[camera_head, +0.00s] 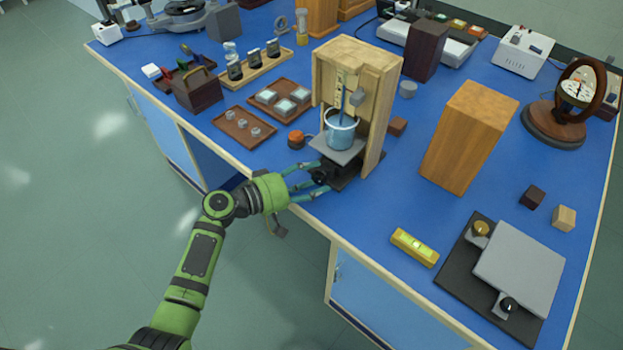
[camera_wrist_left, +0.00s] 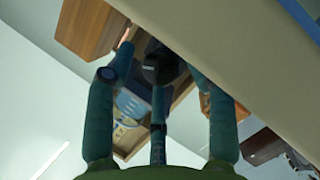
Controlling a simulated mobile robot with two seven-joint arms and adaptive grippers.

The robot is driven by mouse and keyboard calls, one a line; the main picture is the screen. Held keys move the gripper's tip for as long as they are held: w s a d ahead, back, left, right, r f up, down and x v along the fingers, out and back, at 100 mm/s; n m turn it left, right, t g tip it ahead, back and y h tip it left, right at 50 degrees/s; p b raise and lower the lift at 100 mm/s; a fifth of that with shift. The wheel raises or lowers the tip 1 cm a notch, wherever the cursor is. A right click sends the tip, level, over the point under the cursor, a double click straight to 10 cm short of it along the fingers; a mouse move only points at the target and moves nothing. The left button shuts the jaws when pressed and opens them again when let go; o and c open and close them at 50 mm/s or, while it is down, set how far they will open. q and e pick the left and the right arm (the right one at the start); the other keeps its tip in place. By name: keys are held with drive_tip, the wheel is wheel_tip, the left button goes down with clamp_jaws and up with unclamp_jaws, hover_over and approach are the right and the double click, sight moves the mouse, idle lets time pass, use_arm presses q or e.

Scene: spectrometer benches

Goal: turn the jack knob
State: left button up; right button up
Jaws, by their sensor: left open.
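The lab jack, with a grey top plate (camera_head: 338,148) and a dark body (camera_head: 345,180), stands at the bench's front edge inside a wooden frame (camera_head: 358,57). A blue beaker (camera_head: 340,130) stands on its plate. The dark jack knob (camera_head: 320,178) faces my left gripper (camera_head: 312,179). The gripper is open, its teal fingers spread on either side of the knob. In the left wrist view the round black knob (camera_wrist_left: 158,67) shows between the fingertips (camera_wrist_left: 150,75); I cannot tell whether they touch it. My right gripper is out of view.
An orange-red button (camera_head: 296,138) and a wooden tray of glass pieces (camera_head: 284,98) are left of the frame. A tall wooden block (camera_head: 469,137) stands to the right. A yellow level (camera_head: 414,247) and a grey plate device (camera_head: 518,268) are at the front right. Blue bench surface between them is clear.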

use_arm(q)
drive_tip(key=shift+s+a+f, duration=0.1)
drive_tip(key=shift+s+a, duration=0.2)
drive_tip(key=shift+a, duration=0.25)
drive_tip(key=v, duration=0.6)
drive_tip(key=shift+s+a+r, duration=0.25)
